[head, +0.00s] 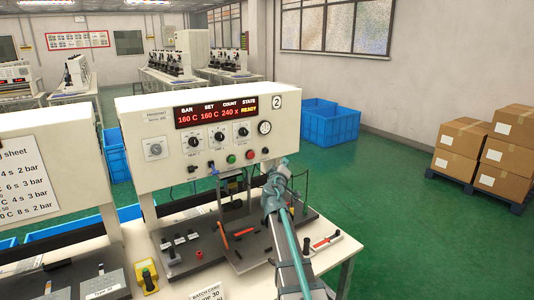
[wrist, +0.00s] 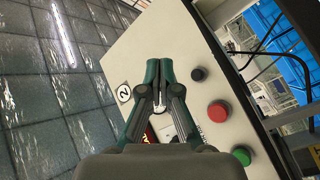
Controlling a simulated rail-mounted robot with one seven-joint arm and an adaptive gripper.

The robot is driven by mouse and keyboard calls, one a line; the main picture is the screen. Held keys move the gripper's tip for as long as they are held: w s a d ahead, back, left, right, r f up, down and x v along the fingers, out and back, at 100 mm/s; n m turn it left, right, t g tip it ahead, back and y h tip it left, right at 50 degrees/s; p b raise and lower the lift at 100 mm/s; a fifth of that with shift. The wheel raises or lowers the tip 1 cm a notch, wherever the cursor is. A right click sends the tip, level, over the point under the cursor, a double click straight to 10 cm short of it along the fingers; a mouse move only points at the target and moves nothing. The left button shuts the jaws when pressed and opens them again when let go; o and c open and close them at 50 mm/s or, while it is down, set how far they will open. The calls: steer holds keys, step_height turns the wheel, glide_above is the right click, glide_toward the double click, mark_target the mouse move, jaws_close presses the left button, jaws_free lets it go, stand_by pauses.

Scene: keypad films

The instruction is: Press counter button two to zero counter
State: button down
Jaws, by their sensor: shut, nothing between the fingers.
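The machine (head: 160,105) labelled 2 has a white panel with a red-lit display (head: 215,111) reading 160 C, 160 C, 240 x and READY. Below are a green button (head: 231,158), a red button (head: 249,154) and a small black button (head: 265,150). In the wrist view the black button (wrist: 198,74), red button (wrist: 218,112) and green button (wrist: 241,155) run along the panel. My gripper (head: 283,165) is shut and empty in front of the panel's lower right. Its fingertips (wrist: 159,63) appear left of the black button; contact is not visible. Button lettering is unreadable.
Three dials (head: 219,136) and a round gauge (head: 265,128) sit above the buttons. Another machine (head: 50,130) stands left.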

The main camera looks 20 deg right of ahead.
steer(key=shift+w+a, duration=0.25)
steer(key=shift+w, duration=1.2)
steer(key=shift+w+a, duration=0.2)
steer(key=shift+w, duration=1.2)
steer(key=shift+w+a, duration=0.25)
steer(key=shift+w, duration=1.2)
steer(key=shift+w+a+b, duration=0.1)
steer(key=shift+w+b, duration=0.75)
steer(key=shift+b, duration=0.35)
steer(key=shift+s, duration=0.1)
steer(key=shift+s+b, duration=0.35)
steer(key=shift+s, duration=0.4)
steer(key=s, duration=0.2)
steer(key=s+d+b, duration=0.1)
steer(key=s, duration=0.2)
